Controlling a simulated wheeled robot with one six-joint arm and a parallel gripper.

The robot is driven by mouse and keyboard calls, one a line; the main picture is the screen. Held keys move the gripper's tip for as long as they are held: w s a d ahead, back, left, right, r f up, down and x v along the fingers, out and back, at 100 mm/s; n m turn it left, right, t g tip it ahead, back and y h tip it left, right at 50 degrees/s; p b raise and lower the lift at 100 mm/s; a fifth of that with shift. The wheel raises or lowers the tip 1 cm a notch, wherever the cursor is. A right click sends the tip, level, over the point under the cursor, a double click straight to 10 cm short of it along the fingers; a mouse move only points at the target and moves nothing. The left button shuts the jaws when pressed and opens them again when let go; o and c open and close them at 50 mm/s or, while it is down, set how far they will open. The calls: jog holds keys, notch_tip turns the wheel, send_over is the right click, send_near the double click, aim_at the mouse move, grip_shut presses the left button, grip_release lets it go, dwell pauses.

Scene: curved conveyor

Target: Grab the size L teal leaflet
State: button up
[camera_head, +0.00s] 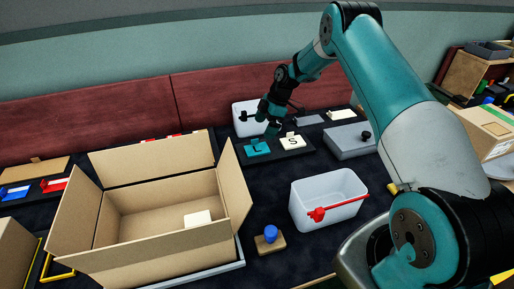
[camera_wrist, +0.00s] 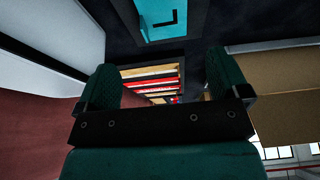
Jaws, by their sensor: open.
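The teal leaflet (camera_head: 257,148) marked L lies in a dark holder on the table, left of the white leaflet (camera_head: 292,142) marked S. In the wrist view the teal leaflet (camera_wrist: 168,22) shows at the top, cut off by the edge, with part of its black L visible. My gripper (camera_head: 269,122) is just above and behind the teal leaflet in the head view. In the wrist view my gripper (camera_wrist: 163,72) has its two teal fingers wide apart with nothing held between them. The leaflet lies beyond the fingertips, apart from them.
An open cardboard box (camera_head: 160,235) with a pale item inside stands front left. A white bin (camera_head: 329,215) with a red item on its rim and a blue knob (camera_head: 270,234) on a block are in front. A grey case (camera_head: 350,146) lies right of the leaflets.

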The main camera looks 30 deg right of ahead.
aim_at(255, 149)
jog(key=x, duration=0.2)
jog(key=shift+a+f, duration=0.15)
jog(key=shift+f, duration=0.25)
jog(key=x, duration=0.1)
jog(key=p+x, duration=0.2)
jog(key=x, duration=0.1)
jog(key=shift+s+a+f, duration=0.1)
jog(key=shift+s+a, duration=0.05)
jog(key=shift+s, duration=0.15)
jog(key=shift+a+f, duration=0.15)
jog(key=shift+f, duration=0.4)
jog(key=c, duration=1)
